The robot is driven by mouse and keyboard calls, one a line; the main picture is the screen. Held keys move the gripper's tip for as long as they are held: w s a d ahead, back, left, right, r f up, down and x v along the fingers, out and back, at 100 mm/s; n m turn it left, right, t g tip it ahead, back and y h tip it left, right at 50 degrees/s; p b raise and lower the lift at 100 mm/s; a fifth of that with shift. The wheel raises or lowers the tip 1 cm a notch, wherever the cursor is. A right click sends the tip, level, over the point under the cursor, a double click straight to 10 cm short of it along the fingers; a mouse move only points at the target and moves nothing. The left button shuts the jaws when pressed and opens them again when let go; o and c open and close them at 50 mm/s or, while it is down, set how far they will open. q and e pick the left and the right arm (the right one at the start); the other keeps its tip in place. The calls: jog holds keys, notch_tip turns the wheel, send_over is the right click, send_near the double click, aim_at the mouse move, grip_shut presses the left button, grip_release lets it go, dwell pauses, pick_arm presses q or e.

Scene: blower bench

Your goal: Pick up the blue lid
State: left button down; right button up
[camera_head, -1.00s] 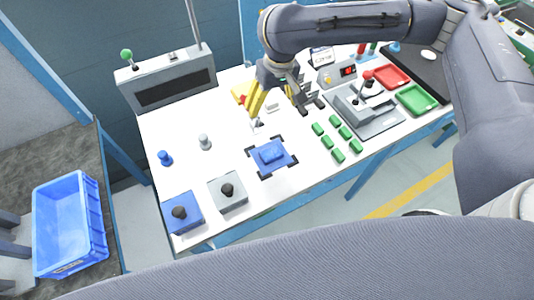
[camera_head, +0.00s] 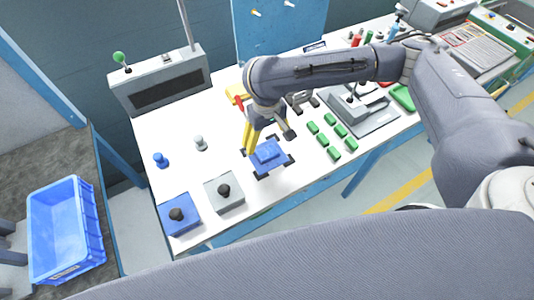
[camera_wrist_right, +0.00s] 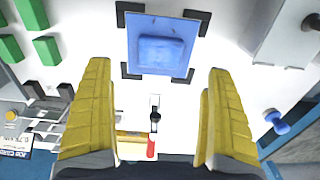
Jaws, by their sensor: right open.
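A flat blue square piece with a raised middle, which looks like the blue lid (camera_head: 268,154), lies on the white table inside black corner marks. It also shows in the right wrist view (camera_wrist_right: 160,48), beyond the fingertips. My right gripper (camera_head: 248,149) has yellow fingers and points down just beside and above its left edge in the head view. In the wrist view the fingers (camera_wrist_right: 161,66) are wide apart with nothing between them. A blue block with a black knob (camera_head: 180,215) stands at the table's front left. My left gripper is not in view.
A grey block with a black knob (camera_head: 224,195) stands left of the corner marks. Several green blocks (camera_head: 327,136) lie to the right. Blue and white pegs stand at the left. A blue crate (camera_head: 65,230) is off the table.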

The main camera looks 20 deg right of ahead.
aim_at(267, 152)
jog(key=shift+f, duration=3.9)
jog(key=shift+c, duration=0.6)
jog(key=c, duration=1.2)
